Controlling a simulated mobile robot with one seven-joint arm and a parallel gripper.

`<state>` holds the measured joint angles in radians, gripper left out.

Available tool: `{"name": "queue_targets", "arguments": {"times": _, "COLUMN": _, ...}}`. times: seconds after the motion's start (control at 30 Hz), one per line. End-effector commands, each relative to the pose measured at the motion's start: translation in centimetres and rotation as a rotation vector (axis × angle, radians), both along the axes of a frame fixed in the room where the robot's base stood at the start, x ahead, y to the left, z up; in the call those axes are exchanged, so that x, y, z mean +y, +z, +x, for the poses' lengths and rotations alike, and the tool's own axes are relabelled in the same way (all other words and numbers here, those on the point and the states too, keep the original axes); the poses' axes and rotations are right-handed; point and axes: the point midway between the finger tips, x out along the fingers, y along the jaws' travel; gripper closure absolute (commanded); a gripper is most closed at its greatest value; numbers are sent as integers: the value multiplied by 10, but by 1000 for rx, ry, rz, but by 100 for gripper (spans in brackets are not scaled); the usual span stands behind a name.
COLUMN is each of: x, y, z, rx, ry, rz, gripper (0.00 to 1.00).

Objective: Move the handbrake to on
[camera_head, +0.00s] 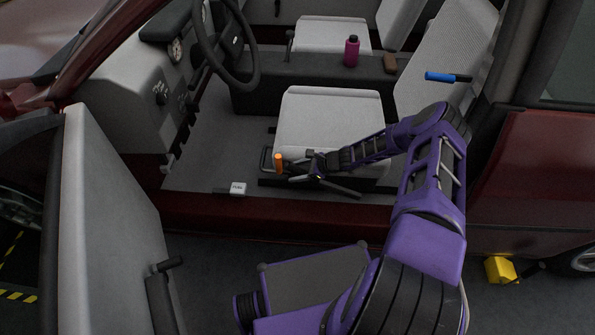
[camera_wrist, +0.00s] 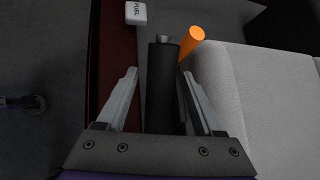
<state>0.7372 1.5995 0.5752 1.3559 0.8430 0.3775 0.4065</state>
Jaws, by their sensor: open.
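The handbrake (camera_wrist: 163,88) is a black lever with a small silver button at its tip. In the wrist view it runs lengthwise between the fingers of my gripper (camera_wrist: 160,74), which is open with one finger on each side. I see gaps beside the lever, clearer on the left; contact on the right is hard to judge. In the head view my gripper (camera_head: 300,172) is low beside the front seat, above the door sill. It partly hides the handbrake there. The lever's base is hidden behind my gripper.
An orange-ended handle (camera_head: 278,163) stands close to my gripper at the seat's front edge. A white FUEL switch (camera_head: 238,188) sits near the sill. The seat cushion (camera_head: 330,115) is just beyond. The open door (camera_head: 105,220) is at left.

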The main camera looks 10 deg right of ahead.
Motion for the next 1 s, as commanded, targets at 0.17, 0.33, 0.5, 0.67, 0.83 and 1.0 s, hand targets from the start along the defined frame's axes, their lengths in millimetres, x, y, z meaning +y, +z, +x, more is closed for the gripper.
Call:
{"name": "queue_targets", "arguments": {"times": 0.17, "x": -14, "y": 16, "z": -9, "rx": -2, "ry": -2, "rz": -1, "gripper": 31}}
{"name": "queue_targets", "arguments": {"times": 0.33, "x": -38, "y": 42, "z": -27, "rx": 0, "ry": -4, "rz": 0, "gripper": 31}}
{"name": "queue_targets", "arguments": {"times": 0.5, "x": -63, "y": 69, "z": -47, "rx": 0, "ry": -2, "rz": -2, "gripper": 31}}
{"name": "queue_targets", "arguments": {"times": 0.67, "x": -84, "y": 92, "z": -63, "rx": -1, "ry": -2, "rz": -1, "gripper": 31}}
{"name": "queue_targets", "arguments": {"times": 0.83, "x": -98, "y": 107, "z": -75, "rx": 0, "ry": 0, "rz": -1, "gripper": 31}}
{"name": "queue_targets", "arguments": {"times": 1.0, "x": -103, "y": 113, "z": -80, "rx": 0, "ry": 0, "rz": -1, "gripper": 31}}
